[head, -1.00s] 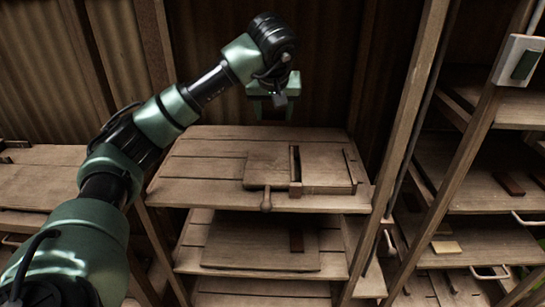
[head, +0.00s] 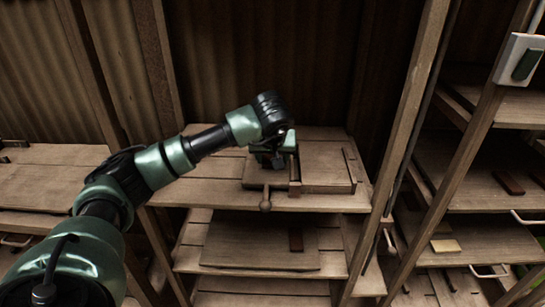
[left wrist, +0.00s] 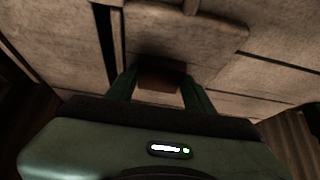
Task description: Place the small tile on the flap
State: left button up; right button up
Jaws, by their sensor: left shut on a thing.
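My left gripper (head: 272,162) is low over the left part of the wooden press (head: 325,168) on the upper shelf. In the left wrist view the left gripper (left wrist: 158,92) is shut on a small brown tile (left wrist: 160,78), which sits between its fingers. The tile is hidden behind the gripper in the head view. A wooden panel with a knob, which looks like the flap (left wrist: 190,38), lies just beyond the tile; I cannot tell whether they touch. The knob (head: 265,202) sticks out at the press's front. My right gripper is not in view.
A lower shelf holds a board (head: 255,245) and a dark red tile (head: 296,240). Right-hand shelves hold more tiles, one dark red (head: 508,183) and one cream (head: 446,246). Wooden posts (head: 400,140) stand right of the press. The upper shelf's left side (head: 195,182) is clear.

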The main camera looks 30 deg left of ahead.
pick_arm(q)
jog(key=shift+f, duration=0.1)
jog(key=o, duration=1.1)
jog(key=shift+o, duration=0.2)
jog(key=shift+r, duration=0.25)
jog(key=v, duration=1.2)
jog(key=shift+f, duration=0.1)
